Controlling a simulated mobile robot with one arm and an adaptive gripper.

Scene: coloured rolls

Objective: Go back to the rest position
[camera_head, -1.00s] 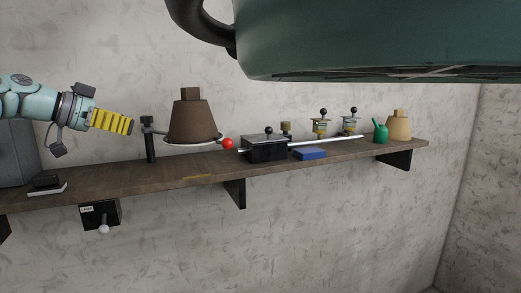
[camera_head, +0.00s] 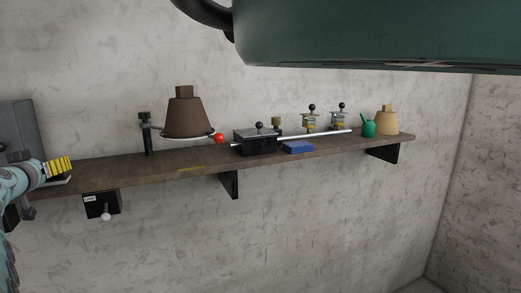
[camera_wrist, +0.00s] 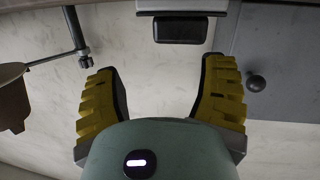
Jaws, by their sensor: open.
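My gripper (camera_head: 60,166) is at the far left of the head view, near the left end of the shelf. Its yellow ribbed fingers also show in the wrist view (camera_wrist: 160,100), spread wide apart with nothing between them. The gripper is open and empty. Part of my arm is cut off by the left edge of the head view.
A wooden shelf (camera_head: 205,164) runs along the wall. It bears a brown cone (camera_head: 185,116) on a ring stand, a black box (camera_head: 254,143), a blue block (camera_head: 297,147), a green can (camera_head: 368,128) and a tan cone (camera_head: 387,122). A grey box (camera_head: 15,125) stands at left.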

